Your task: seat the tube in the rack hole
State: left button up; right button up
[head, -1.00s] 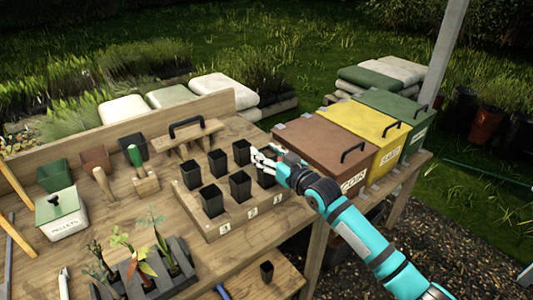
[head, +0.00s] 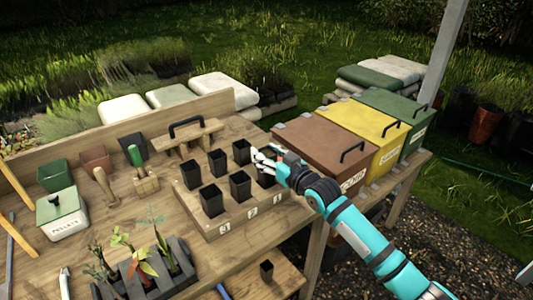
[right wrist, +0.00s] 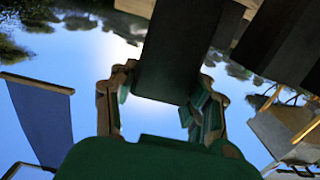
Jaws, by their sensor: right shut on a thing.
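My right gripper (head: 264,160) is at the right front corner of the wooden rack (head: 225,223), above the column labelled 1. It is shut on a black square tube (head: 266,180), partly hidden behind the fingers. In the right wrist view the dark tube (right wrist: 180,50) stands between the two fingers (right wrist: 160,90). The tube is at the front hole of that column; I cannot tell how deep it sits. Several other black tubes stand in the rack, such as one at the front left (head: 212,201) and one at the front middle (head: 240,186). My left gripper is not in view.
A brown bin (head: 318,145), a yellow bin (head: 365,127) and a green bin (head: 395,108) stand close to the right. A wooden block with a black handle (head: 188,140) is behind the rack. Seedlings in a dark tray (head: 150,285) are at front left. A small black pot (head: 266,271) stands below.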

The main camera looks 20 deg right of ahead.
jog(key=shift+f, duration=0.15)
jog(key=shift+f+b, duration=0.35)
jog(key=shift+f, duration=0.15)
jog(key=shift+f, duration=0.3)
jog(key=shift+f+b, duration=0.5)
jog(key=shift+f, duration=0.05)
jog(key=shift+f, duration=0.1)
jog(key=shift+f, duration=0.6)
dwell(1.5)
dwell(0.4)
jog(key=o, duration=1.4)
